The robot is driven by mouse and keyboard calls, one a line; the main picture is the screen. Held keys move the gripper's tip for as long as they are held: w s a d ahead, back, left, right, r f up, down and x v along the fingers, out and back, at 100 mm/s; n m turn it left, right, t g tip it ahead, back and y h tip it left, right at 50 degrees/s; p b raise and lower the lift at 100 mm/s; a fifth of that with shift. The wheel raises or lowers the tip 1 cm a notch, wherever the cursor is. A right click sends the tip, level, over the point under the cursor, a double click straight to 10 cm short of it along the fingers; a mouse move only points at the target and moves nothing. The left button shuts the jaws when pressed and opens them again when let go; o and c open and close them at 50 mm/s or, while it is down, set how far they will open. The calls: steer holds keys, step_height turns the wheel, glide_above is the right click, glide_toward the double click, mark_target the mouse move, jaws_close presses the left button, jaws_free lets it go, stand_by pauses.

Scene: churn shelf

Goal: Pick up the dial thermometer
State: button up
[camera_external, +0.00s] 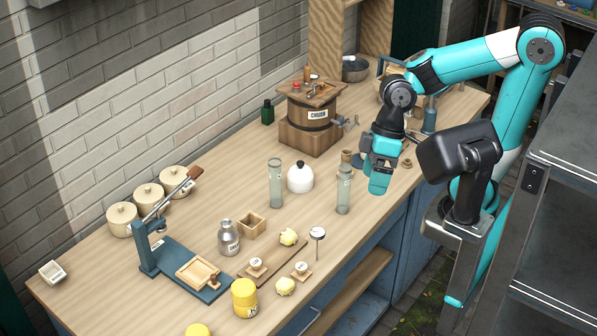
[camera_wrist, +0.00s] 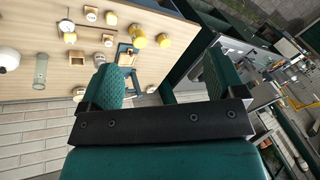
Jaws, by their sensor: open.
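The dial thermometer (camera_external: 317,232) has a round white dial and a thin stem. It stands near the front edge of the wooden worktop, right of a pale yellow lump. In the wrist view what looks like its dial (camera_wrist: 70,38) is at upper left, small and far off. My gripper (camera_external: 380,182) is above the worktop's front edge, right of and farther back than the thermometer, well apart from it. In the wrist view my gripper (camera_wrist: 163,65) has its two green fingers spread wide with nothing between them.
A clear glass cylinder (camera_external: 344,190) stands just left of my gripper; another (camera_external: 275,184) is farther left. A white kettle-like pot (camera_external: 300,178) is between them. A wooden churn (camera_external: 309,118) stands behind. A wooden board (camera_external: 272,263), a yellow tin (camera_external: 244,298) and butter-like lumps (camera_external: 288,237) lie around the thermometer.

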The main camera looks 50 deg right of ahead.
steer(key=shift+c, duration=0.7)
steer(key=n+t+b, duration=0.2)
steer(key=n+b, duration=0.4)
steer(key=b, duration=0.9)
glide_toward(318, 230)
steer(key=p+x, duration=0.1)
steer(key=x, duration=0.4)
steer(key=shift+s+a+f, duration=0.15)
steer(key=shift+p+x, duration=1)
steer(key=shift+x, duration=1.6)
steer(key=shift+c, duration=0.4)
steer(key=c, duration=0.9)
